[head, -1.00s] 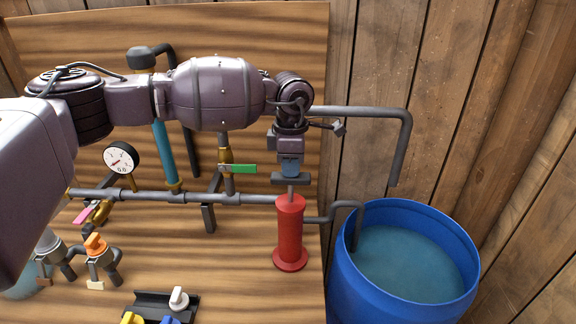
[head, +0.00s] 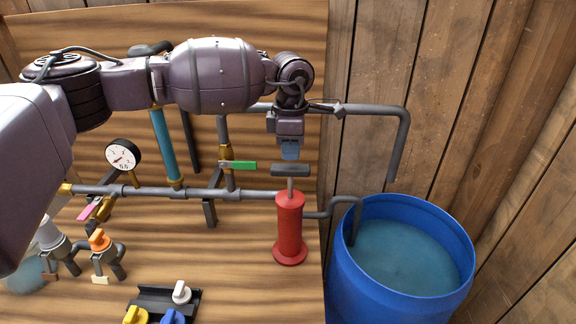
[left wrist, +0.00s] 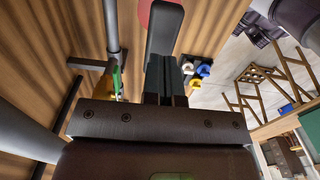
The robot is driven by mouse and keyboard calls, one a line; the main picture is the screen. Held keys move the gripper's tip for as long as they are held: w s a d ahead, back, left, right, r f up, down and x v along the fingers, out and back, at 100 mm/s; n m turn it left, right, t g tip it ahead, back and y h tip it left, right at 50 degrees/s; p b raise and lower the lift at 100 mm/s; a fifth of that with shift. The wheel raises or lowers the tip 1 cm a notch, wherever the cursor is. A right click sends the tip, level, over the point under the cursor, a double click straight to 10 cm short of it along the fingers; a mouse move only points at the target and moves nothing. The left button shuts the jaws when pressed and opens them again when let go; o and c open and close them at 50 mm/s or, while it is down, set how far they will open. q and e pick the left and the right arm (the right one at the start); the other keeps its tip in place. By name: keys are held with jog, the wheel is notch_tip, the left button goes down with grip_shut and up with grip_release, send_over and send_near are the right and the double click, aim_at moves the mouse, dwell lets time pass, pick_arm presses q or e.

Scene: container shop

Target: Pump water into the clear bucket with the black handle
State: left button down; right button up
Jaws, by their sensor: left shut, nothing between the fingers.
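The red hand pump (head: 289,232) stands upright on the board, with a dark grey T-handle (head: 291,170) on its rod. My left gripper (head: 290,156) is shut and empty, just above the handle; whether it touches it is hard to tell. In the left wrist view the gripper's fingers (left wrist: 165,78) show close together with the dark handle beyond them (left wrist: 165,30). At the lower left edge a partly hidden, translucent bluish container (head: 22,275) shows; I cannot make out a black handle on it. My right gripper is out of view.
A blue barrel of water (head: 350,290) stands right of the pump, with a suction pipe in it. A grey pipe with a green lever (head: 238,165), a pink lever (head: 90,211), an orange valve (head: 99,240) and a gauge (head: 123,155) runs left. A black tray (head: 150,300) holds coloured knobs.

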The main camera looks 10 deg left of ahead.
aim_at(290, 166)
pick_arm(q)
jog(key=shift+f, duration=0.2)
jog(key=shift+f+b, duration=0.35)
jog(key=shift+f, duration=0.1)
jog(key=shift+f+b, duration=0.7)
jog(key=shift+f, duration=0.75)
jog(key=shift+f+b, duration=0.3)
jog(key=shift+f, duration=0.45)
jog(key=shift+f+b, duration=0.3)
jog(key=shift+f, duration=0.4)
jog(key=shift+r+p, duration=0.35)
jog(key=shift+r, duration=0.3)
jog(key=shift+r+p, duration=1.25)
jog(key=shift+r, duration=1.65)
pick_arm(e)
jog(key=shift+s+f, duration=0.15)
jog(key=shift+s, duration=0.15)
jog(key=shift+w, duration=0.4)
